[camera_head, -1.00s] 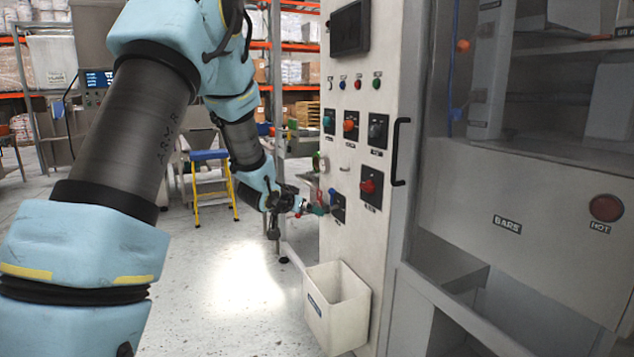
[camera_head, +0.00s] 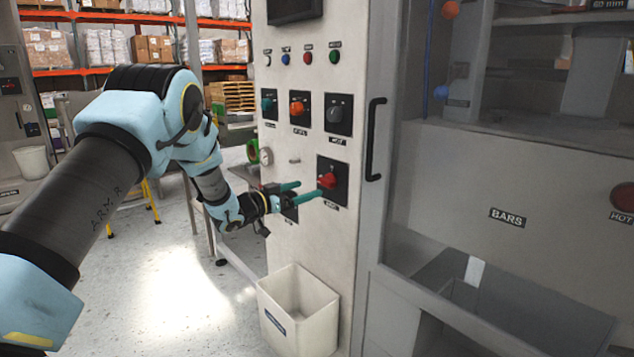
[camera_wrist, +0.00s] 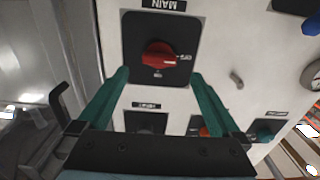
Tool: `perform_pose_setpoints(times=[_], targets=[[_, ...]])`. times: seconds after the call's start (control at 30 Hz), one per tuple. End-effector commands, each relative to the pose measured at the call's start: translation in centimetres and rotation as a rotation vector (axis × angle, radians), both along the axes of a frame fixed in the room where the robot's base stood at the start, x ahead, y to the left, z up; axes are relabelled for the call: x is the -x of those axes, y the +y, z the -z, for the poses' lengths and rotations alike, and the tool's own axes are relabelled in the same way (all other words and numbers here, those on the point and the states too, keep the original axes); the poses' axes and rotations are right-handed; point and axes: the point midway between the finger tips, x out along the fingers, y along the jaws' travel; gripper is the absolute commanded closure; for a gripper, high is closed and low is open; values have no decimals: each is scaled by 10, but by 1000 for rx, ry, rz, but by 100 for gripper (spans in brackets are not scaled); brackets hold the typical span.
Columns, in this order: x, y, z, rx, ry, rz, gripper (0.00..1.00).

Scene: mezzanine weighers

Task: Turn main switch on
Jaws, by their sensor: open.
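The main switch is a red rotary knob (camera_head: 327,181) on a black square plate (camera_head: 340,167), low on the white panel in the head view. In the wrist view the red knob (camera_wrist: 158,57) sits on its black plate (camera_wrist: 187,24), with a label reading MAIN beside it. My gripper (camera_head: 305,189) is open, its two teal fingers pointing at the panel. In the wrist view the fingers (camera_wrist: 158,85) stand apart, one to each side of the knob's plate, with the knob between and a little beyond the tips. Contact with the knob cannot be told.
Teal, orange and grey-black knobs (camera_head: 299,109) sit above the main switch, under small buttons (camera_head: 308,57). A black handle (camera_head: 374,139) stands to the right. A white bin (camera_head: 300,308) hangs below. A gauge (camera_head: 266,155) is at the panel's left edge.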

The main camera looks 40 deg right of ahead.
Motion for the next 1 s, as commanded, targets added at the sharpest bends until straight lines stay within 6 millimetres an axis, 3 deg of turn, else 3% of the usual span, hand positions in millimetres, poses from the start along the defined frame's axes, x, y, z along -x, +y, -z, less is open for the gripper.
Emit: perform_pose_setpoints(times=[0.1, 0.33, 0.5, 0.77, 1.0], targets=[[2, -24, -2, 0, 0, 1, 0], [4, -58, -1, -1, 1, 0, 0], [4, -69, -1, 0, 0, -2, 0], [4, -70, 0, -1, 1, -3, 0], [4, -70, 0, -1, 1, -2, 24]])
